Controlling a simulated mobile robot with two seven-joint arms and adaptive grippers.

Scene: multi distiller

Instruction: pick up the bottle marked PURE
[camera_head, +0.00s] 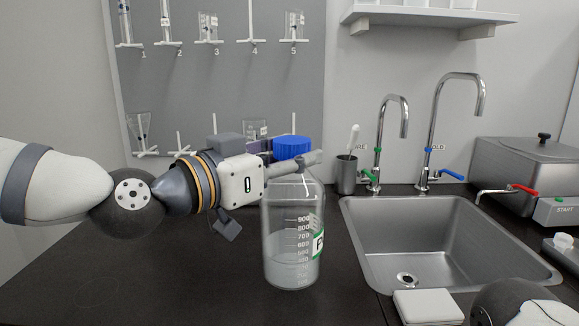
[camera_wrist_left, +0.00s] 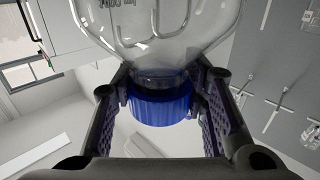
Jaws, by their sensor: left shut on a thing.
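A clear glass bottle (camera_head: 291,240) with a blue screw cap (camera_head: 292,147) is upright at the counter's middle, left of the sink. It holds some clear liquid, and a partly visible green and white label (camera_head: 318,244) is on its right side. My left gripper (camera_head: 297,163) comes in from the left and is shut on the bottle's neck, just below the cap. In the left wrist view the bottle (camera_wrist_left: 150,35) and its cap (camera_wrist_left: 160,108) are between the two fingers. I cannot tell whether the bottle's base touches the counter. My right gripper is not in view.
A steel sink (camera_head: 440,220) with two taps is to the right, with a grey cup (camera_head: 346,176) behind the bottle. A metal box with a START label (camera_head: 525,170) stands at the far right. A pegboard (camera_head: 220,70) with glassware hangs behind. The left counter is clear.

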